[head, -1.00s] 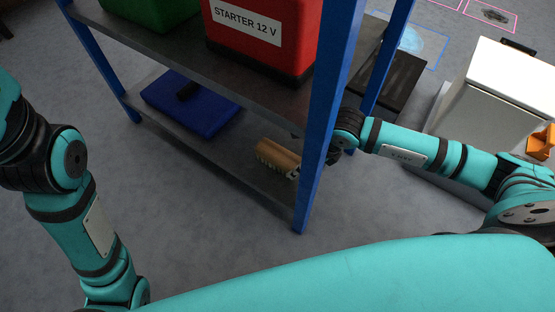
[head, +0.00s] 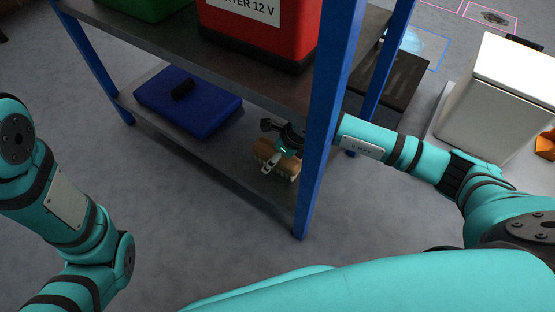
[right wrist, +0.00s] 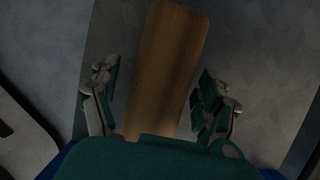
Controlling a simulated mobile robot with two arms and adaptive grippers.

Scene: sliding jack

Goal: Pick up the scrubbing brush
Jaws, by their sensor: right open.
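The scrubbing brush (head: 285,168), with a wooden back and pale bristles, lies on the lower shelf near its right end in the head view. My right gripper (head: 273,158) reaches in past the blue post and is over the brush, partly covering it. In the right wrist view the brush's wooden back (right wrist: 168,65) runs between the two spread fingers of the right gripper (right wrist: 163,105), with a gap on each side. The right gripper is open and holds nothing. My left arm is at the left of the head view; its gripper is out of the frame.
The lower shelf (head: 235,185) also bears a blue case (head: 190,105) with a black handle. A red starter box (head: 255,45) and a green box (head: 145,8) stand on the upper shelf above. The blue front post (head: 325,120) stands close to my right arm.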

